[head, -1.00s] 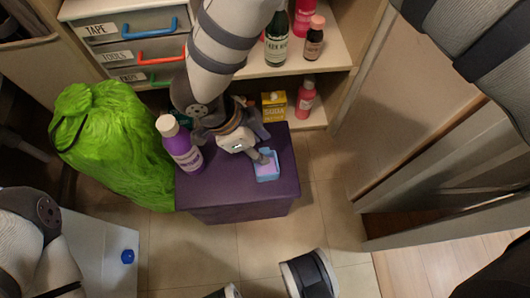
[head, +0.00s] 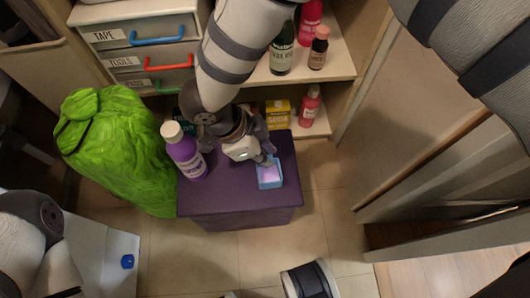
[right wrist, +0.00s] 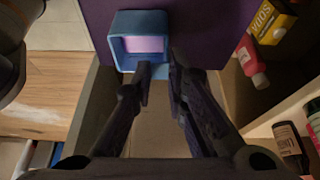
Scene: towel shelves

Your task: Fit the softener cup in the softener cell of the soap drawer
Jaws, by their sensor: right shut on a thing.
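The softener cup is a small light-blue square cup (head: 269,179) with a pinkish-lilac inside, at the right side of a purple box top (head: 225,196). My right gripper (head: 268,161) reaches down from the top and is shut on the cup's edge. In the right wrist view the cup (right wrist: 116,42) is upper left of centre, with its near edge at the fingertips (right wrist: 160,70). I cannot tell whether it touches the box top. My left gripper is out of view. No soap drawer or softener cell can be made out.
A purple bottle (head: 186,158) stands on the box, left of my gripper. A green bag (head: 120,150) lies left of the box. Shelves behind hold bottles and a yellow carton (head: 277,115). A white surface with a blue knob (head: 127,261) is lower left.

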